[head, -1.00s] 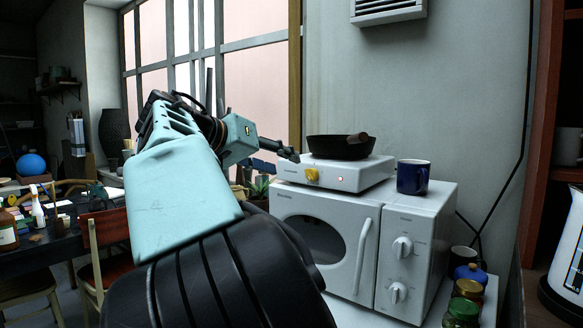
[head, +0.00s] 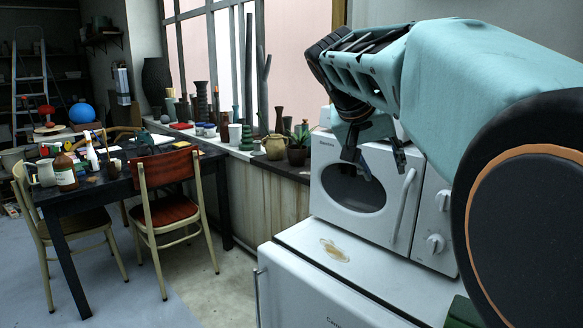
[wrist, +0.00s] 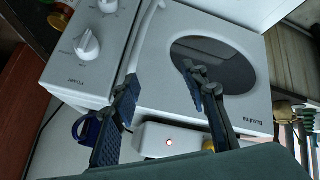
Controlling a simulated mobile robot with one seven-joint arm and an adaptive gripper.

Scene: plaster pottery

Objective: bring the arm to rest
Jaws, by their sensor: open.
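My arm (head: 470,75) reaches in from the right of the head view, bent, with my gripper (head: 376,158) hanging fingers down in front of the white microwave (head: 345,240). My gripper is open, with nothing between its fingers. In the wrist view, the two dark fingers (wrist: 160,80) stand apart before the microwave door and control panel (wrist: 85,60), which appear upside down. They look clear of it, but the exact gap cannot be told.
Potted plants (head: 297,152) and vases line the sill. A red-backed chair (head: 168,190) and cluttered dark table (head: 90,195) stand left. Floor between is free.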

